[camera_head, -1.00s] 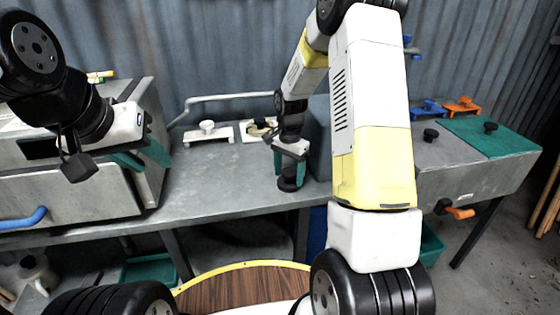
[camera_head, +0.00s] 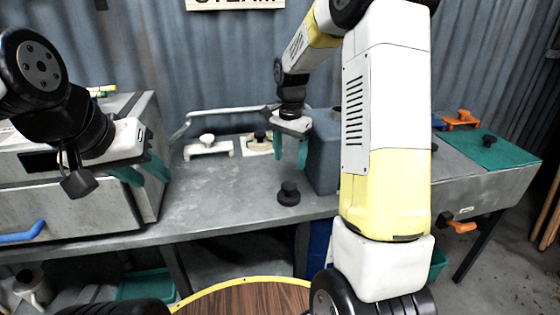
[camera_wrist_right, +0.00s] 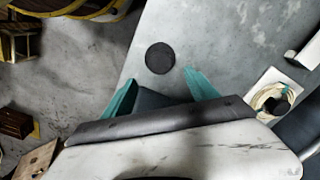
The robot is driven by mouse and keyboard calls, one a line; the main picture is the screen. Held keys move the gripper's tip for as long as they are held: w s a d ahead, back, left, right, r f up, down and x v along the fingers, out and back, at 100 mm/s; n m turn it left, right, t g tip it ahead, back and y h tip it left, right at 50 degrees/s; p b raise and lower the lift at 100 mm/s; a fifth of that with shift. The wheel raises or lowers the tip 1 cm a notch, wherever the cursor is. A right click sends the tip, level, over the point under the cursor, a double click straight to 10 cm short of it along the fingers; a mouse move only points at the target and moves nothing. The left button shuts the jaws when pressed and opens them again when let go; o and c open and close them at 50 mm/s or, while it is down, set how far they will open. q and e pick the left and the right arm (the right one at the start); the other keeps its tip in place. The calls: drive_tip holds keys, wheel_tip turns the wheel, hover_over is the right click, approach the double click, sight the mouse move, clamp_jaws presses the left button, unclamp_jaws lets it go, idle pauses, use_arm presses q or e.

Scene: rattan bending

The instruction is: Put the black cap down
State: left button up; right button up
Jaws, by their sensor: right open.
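The black cap (camera_head: 288,193) stands upright on the grey bench top, near its front edge. In the right wrist view the cap (camera_wrist_right: 160,58) shows as a dark disc on the grey surface, beyond the fingertips and apart from them. My right gripper (camera_head: 290,163) is open and empty, above and just behind the cap in the head view. Its teal fingers (camera_wrist_right: 160,90) are spread in the wrist view. My left gripper (camera_head: 143,178) hangs at the left in front of the grey box; its teal fingers look apart, with nothing seen between them.
A white clamp with a knob (camera_head: 208,147) and a pale plate with a coil and dark knob (camera_head: 259,143) stand at the back of the bench (camera_head: 225,190). A blue-grey block (camera_head: 323,155) is close right of my right gripper. The bench left of the cap is clear.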

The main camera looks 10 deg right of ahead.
drive_tip(key=s+r+n+t+y, duration=0.1)
drive_tip(key=s+r+n+t, duration=0.3)
drive_tip(key=s+r, duration=0.75)
drive_tip(key=s+a+r+n+t+y, duration=0.1)
drive_tip(key=s+n, duration=0.5)
drive_tip(key=s, duration=0.6)
wheel_tip(320, 180, up, 2)
drive_tip(key=shift+s+a+n+t, duration=0.3)
drive_tip(key=shift+s+a+t, duration=0.05)
drive_tip(key=shift+a+t, duration=0.25)
drive_tip(key=shift+d, duration=0.15)
